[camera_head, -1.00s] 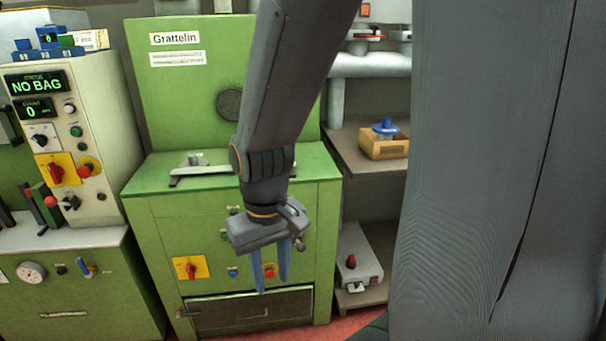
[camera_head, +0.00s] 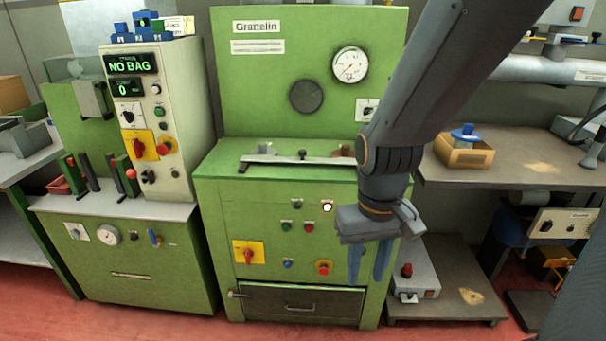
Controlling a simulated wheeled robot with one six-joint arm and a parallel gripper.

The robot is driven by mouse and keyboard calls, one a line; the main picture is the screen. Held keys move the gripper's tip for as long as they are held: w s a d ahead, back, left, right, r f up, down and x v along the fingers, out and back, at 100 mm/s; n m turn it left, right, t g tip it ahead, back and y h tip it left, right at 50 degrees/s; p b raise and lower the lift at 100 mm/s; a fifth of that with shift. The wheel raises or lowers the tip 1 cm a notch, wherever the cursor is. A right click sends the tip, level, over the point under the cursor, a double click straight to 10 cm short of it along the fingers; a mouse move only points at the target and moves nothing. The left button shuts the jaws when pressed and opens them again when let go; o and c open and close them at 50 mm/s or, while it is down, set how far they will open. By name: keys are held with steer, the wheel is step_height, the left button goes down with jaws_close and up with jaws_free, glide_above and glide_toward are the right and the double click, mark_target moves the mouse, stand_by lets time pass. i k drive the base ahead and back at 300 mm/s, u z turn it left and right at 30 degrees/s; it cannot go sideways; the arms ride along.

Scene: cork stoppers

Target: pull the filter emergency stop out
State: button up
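No label marks any control readably as the filter's, so I cannot tell which is the filter emergency stop. Another red mushroom button (camera_head: 166,146) is on the NO BAG panel at left. A red knob (camera_head: 407,270) tops a grey box on the low right shelf. My gripper (camera_head: 369,268) points down, blue fingers apart and empty, before the machine's right edge. It appears right of the Grattelin red button and left of the grey box.
A small control box (camera_head: 565,224) with dark knobs stands at far right; its label is too small to read. A shelf (camera_head: 540,165) holds a cardboard box (camera_head: 463,155) with a blue item. Red floor (camera_head: 440,332) shows in front.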

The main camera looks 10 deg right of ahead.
mark_target(323, 271)
steer(key=u, duration=2.5)
steer(key=i, duration=1.25)
steer(key=z, duration=2.5)
